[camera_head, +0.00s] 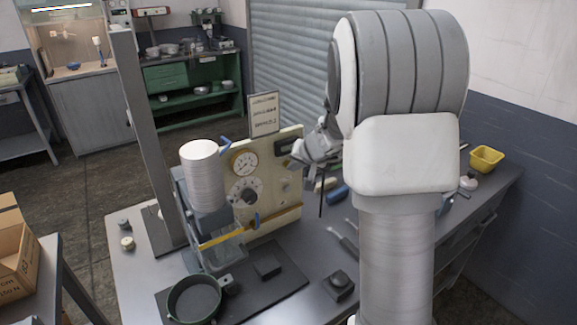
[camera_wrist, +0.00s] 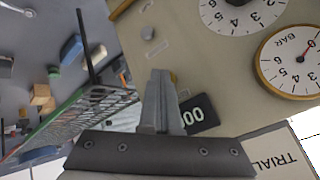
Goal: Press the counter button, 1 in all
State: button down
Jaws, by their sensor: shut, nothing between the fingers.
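My gripper (camera_head: 297,161) is at the right side of the upright cream panel (camera_head: 292,207), near its black counter display. In the wrist view my gripper (camera_wrist: 161,74) is shut and empty, its fingertips in front of the panel (camera_wrist: 190,55). The black counter display (camera_wrist: 200,114) shows white zeros just right of the fingers, partly covered by them. I cannot clearly make out the counter button; the fingers may hide it. Contact between fingertips and panel cannot be told.
Two round dials, one a BAR gauge (camera_wrist: 291,62), sit on the panel. A wire rack (camera_wrist: 85,120) is beside the panel. A yellow bin (camera_head: 486,159) stands far right.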

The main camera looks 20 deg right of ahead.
jog(key=shift+s+d+b, duration=0.15)
jog(key=shift+s+b, duration=0.5)
jog(key=shift+s, duration=0.2)
jog(key=s+b, duration=0.1)
jog(key=s, duration=0.1)
jog(key=s+d+b, duration=0.1)
jog(key=s, duration=0.2)
jog(key=shift+d+b, duration=0.1)
jog(key=shift+b, duration=0.25)
dwell(0.5)
